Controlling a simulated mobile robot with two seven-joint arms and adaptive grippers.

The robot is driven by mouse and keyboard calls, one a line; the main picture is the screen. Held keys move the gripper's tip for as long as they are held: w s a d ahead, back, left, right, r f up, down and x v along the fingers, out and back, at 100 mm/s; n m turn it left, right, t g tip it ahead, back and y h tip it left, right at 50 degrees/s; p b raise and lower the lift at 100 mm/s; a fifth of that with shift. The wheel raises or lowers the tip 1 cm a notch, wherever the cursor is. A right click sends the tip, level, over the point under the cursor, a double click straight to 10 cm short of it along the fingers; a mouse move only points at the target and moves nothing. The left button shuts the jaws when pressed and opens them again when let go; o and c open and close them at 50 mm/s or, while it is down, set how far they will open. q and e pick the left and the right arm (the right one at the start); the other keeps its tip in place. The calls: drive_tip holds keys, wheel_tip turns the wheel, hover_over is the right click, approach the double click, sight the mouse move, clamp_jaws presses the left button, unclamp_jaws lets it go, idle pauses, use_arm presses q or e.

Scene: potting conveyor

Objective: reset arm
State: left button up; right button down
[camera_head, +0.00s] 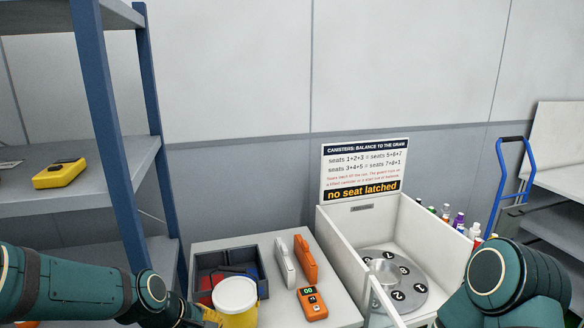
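My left arm (75,285) comes in from the left and reaches the lower edge of the head view. Only a little of my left gripper (207,315) shows there, close to the left side of a yellow tub with a white lid (236,294). Its fingers are mostly cut off, so I cannot tell whether it is open or touching the tub. My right arm (510,285) fills the lower right corner, in front of the white machine's right side. My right gripper is not in view.
A table (340,300) holds a divided dark tray (207,263), white and orange upright pieces and an orange handheld meter (312,303). Right of it, an open white box (340,230) contains a numbered round rotor (412,272). A blue-post shelf (108,150) stands left; bottles (458,220) stand right.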

use_arm(q)
drive_tip(key=s+d+f+m, duration=0.2)
drive_tip(key=s+f+m, duration=0.1)
drive_tip(key=f, duration=0.5)
drive_tip(key=s+d+f+m+g, duration=0.1)
drive_tip(key=s+d+f+m, duration=0.2)
drive_tip(key=s+f, duration=0.2)
drive_tip(key=s+d+f+m+g, duration=0.1)
drive_tip(key=s+f+m, duration=0.3)
drive_tip(key=f, duration=0.7)
drive_tip(key=shift+s+d, duration=0.45)
drive_tip(key=shift+d, duration=0.25)
drive_tip(key=shift+f, duration=0.1)
